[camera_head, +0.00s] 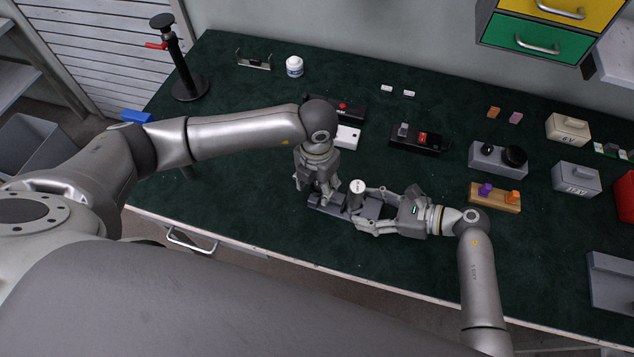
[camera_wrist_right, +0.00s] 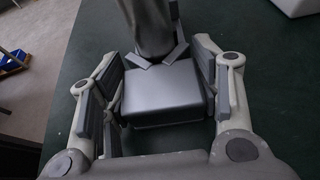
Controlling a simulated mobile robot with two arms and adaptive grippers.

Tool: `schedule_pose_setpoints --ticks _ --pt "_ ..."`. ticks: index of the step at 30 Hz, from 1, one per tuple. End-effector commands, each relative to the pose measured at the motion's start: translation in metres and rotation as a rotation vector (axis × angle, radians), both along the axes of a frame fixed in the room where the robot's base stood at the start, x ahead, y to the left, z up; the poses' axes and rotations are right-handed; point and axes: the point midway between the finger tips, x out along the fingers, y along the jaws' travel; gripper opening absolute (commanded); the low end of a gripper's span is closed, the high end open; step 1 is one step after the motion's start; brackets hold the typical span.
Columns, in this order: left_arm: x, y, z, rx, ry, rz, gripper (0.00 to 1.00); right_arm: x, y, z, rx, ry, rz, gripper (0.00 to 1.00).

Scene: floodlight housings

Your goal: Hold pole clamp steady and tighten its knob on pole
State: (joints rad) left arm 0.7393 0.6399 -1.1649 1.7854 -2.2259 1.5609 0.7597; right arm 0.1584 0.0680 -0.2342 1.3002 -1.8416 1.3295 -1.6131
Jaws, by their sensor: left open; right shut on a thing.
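A grey bar-shaped fixture (camera_head: 326,205) lies near the table's front edge. An upright grey cylinder with a pale top (camera_head: 357,187), seemingly the pole, stands at it. My right gripper (camera_head: 362,210) reaches in from the right, its fingers shut on either side of a grey block, seemingly the pole clamp. The block (camera_wrist_right: 162,92) shows between the fingers in the right wrist view, with the cylinder (camera_wrist_right: 150,25) just behind it. My left gripper (camera_head: 325,200) points down, open, over the fixture's left part, beside the cylinder. The knob is not clearly visible, and the left fingertips are partly hidden.
Behind the grippers lie a black box with a red part (camera_head: 418,139) and a white block (camera_head: 347,137). A wooden block with purple and orange pegs (camera_head: 495,198) stands to the right. A black stand (camera_head: 190,88) is at the back left.

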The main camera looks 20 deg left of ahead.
Motion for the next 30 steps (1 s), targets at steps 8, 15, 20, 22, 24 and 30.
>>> schedule_pose_setpoints --ticks 8,15,20,22,24,30 --pt "-0.0001 -0.0001 0.0 0.0 0.0 0.0 0.38 -0.0005 -0.0001 -0.0006 -0.001 0.001 0.001 0.3" --pt "0.0 0.0 0.0002 0.0 0.0 0.0 0.07 -0.0005 -0.0001 -0.0005 -0.001 0.001 0.001 0.3" --pt "0.0 0.0002 0.0003 0.0 0.0 -0.005 0.04 -0.0005 -0.0001 -0.0005 -0.001 0.001 0.001 0.3" --pt "0.0 0.0002 0.0004 0.0 0.0 -0.015 0.04 -0.0005 -0.0001 -0.0006 -0.001 0.001 0.001 0.3" --pt "0.0 0.0002 0.0004 0.0 0.001 -0.025 0.04 -0.0004 -0.0002 -0.0006 -0.001 0.001 0.001 0.3" --pt "-0.0001 0.0002 0.0004 0.001 0.001 -0.046 0.04 -0.0004 -0.0003 -0.0006 -0.001 0.001 0.001 0.3"
